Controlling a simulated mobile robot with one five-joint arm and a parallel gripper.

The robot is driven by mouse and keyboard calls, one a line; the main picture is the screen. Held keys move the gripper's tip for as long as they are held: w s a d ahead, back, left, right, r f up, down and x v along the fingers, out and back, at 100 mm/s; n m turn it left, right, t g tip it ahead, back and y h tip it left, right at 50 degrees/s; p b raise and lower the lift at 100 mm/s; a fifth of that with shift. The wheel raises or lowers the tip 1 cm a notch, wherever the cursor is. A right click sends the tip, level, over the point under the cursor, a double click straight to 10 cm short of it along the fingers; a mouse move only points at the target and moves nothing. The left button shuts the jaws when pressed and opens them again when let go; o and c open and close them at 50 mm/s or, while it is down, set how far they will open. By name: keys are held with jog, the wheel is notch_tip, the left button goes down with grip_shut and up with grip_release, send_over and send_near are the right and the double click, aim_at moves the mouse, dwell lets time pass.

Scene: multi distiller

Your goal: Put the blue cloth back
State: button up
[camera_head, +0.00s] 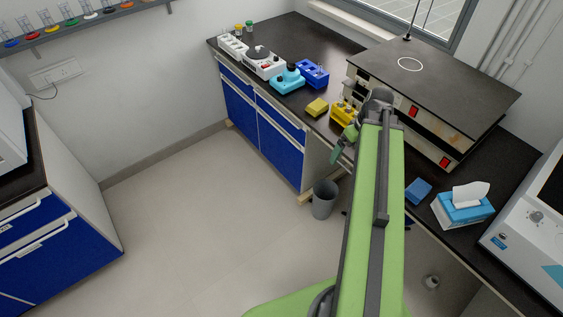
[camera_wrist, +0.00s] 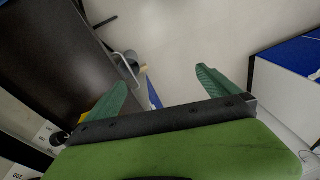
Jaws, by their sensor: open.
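A small folded blue cloth (camera_head: 418,191) lies flat on the dark worktop, just left of the tissue box. My gripper (camera_head: 343,143) is out by the worktop's front edge, near the yellow rack, well to the left of the blue cloth and apart from it. In the wrist view my gripper (camera_wrist: 160,85) has its two green fingers wide apart with nothing between them. I cannot make out the blue cloth in the wrist view.
A folded yellow cloth (camera_head: 316,107) lies left of the yellow rack (camera_head: 343,113). A large hot plate (camera_head: 430,75) fills the worktop behind my arm. A tissue box (camera_head: 462,208) stands at right. A grey bin (camera_head: 324,199) stands on the otherwise open floor.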

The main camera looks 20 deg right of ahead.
jog(key=w+a+m+h, duration=0.1)
jog(key=w+a, duration=0.1)
jog(key=a, duration=1.2)
jog(key=w+a+g, duration=0.1)
jog(key=w+a, duration=0.2)
jog(key=a, duration=1)
jog(key=shift+w+a+f+m+h, duration=0.15)
jog(key=shift+a+f+m+h, duration=0.05)
jog(key=shift+a+m+h, duration=0.2)
